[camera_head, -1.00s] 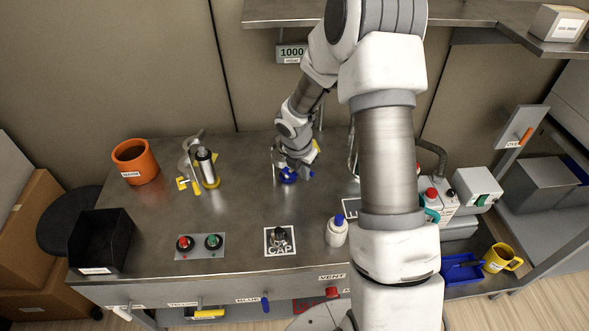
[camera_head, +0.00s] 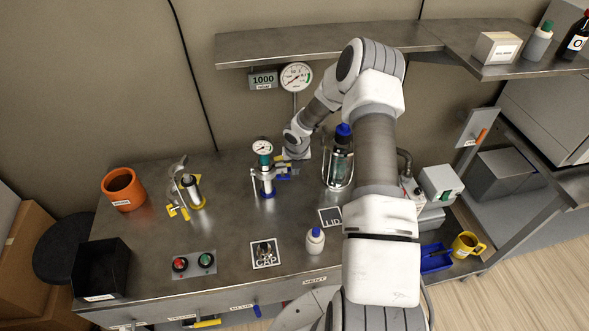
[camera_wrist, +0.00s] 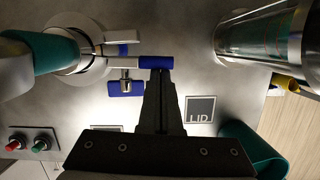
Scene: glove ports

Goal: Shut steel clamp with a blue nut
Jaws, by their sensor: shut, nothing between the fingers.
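The steel clamp (camera_head: 256,183) with blue parts is at the foot of a teal-topped fitting with a gauge, mid-table. In the wrist view, its steel arms (camera_wrist: 93,62) reach out from the round flange. A blue-sleeved bar (camera_wrist: 157,62) sticks out to the right and a blue nut (camera_wrist: 126,88) sits below it on a steel bolt. My gripper (camera_wrist: 160,76) is shut and empty, its fingertips right at the blue sleeve; I cannot tell whether they touch. In the head view my gripper (camera_head: 288,172) is just right of the clamp, partly hidden by my wrist.
A glass vessel (camera_head: 340,165) with a blue top stands right of my gripper. A clamp with yellow parts (camera_head: 178,211) stands at left. A white bottle (camera_head: 315,240), the LID mark (camera_head: 330,217) and the CAP mark (camera_head: 265,262) are nearer the front. The table between them is clear.

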